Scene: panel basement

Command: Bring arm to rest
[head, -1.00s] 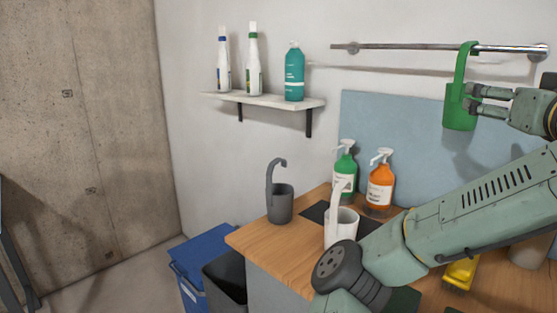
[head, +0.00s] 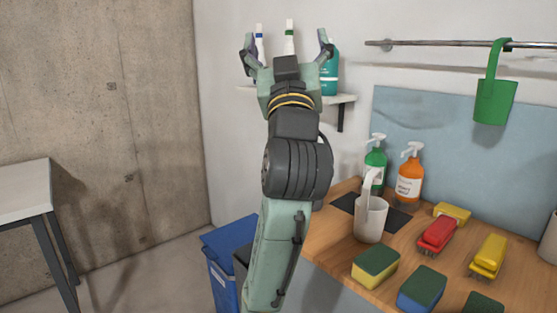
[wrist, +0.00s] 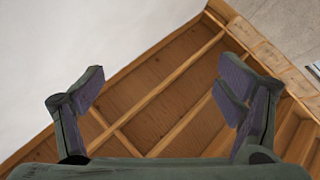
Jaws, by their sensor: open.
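My gripper (head: 287,52) is raised in the head view, pointing up, with its fingers spread wide and nothing between them. It shows in front of the wall shelf, hiding part of the bottles there. In the wrist view, my gripper (wrist: 160,98) is open and empty, with a wooden beamed ceiling (wrist: 175,85) beyond it. The green hooked cup (head: 494,98) hangs on the metal rail (head: 420,44) at the upper right, well apart from my gripper.
The wooden counter (head: 345,262) holds a green pump bottle (head: 375,168), an orange pump bottle (head: 409,180), a white hooked cup (head: 370,220), sponges and brushes. A blue bin (head: 222,275) stands below. A white table (head: 22,190) is at the left; the floor between is clear.

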